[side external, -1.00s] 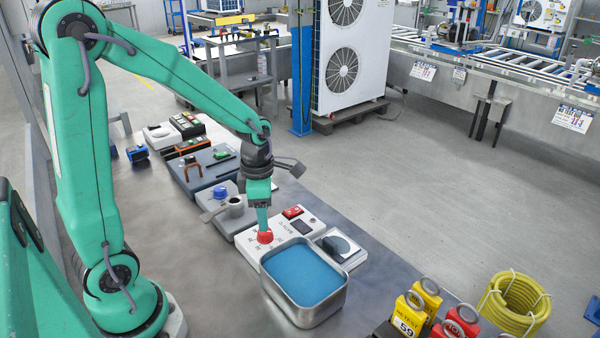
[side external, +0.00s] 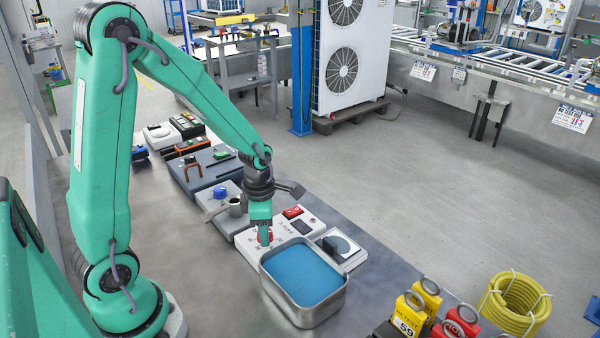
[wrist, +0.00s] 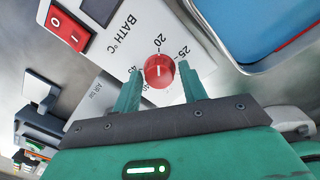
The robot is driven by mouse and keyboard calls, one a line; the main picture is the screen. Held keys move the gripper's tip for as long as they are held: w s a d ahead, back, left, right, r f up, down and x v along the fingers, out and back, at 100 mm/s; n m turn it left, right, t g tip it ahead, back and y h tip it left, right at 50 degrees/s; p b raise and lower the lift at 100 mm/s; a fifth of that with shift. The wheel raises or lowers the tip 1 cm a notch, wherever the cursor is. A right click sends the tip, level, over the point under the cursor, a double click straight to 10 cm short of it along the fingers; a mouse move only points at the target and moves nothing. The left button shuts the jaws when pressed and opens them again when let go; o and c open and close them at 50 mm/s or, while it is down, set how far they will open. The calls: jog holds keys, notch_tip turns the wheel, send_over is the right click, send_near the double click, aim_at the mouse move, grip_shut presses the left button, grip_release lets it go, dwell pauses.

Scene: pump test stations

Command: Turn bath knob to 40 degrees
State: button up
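The red bath knob (wrist: 159,71) sits on the white panel (wrist: 125,45) marked "BATH °C" in the wrist view. Its white pointer line is roughly vertical in that picture; which end marks the setting I cannot tell. Readable scale marks include 20 and 25 above the knob and 45 to its left; others are partly hidden by my fingers. My gripper (wrist: 160,72) is open, one finger on each side of the knob, with narrow gaps visible. In the side view my gripper (side external: 264,238) is down at the knob (side external: 270,233), partly covering it.
A metal bath (side external: 306,317) of blue liquid stands close in front of the panel. A red rocker switch (wrist: 67,31) and a dark display (side external: 301,227) share the panel.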

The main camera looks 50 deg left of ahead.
jog(key=c, duration=0.6)
jog(key=shift+c, duration=0.2)
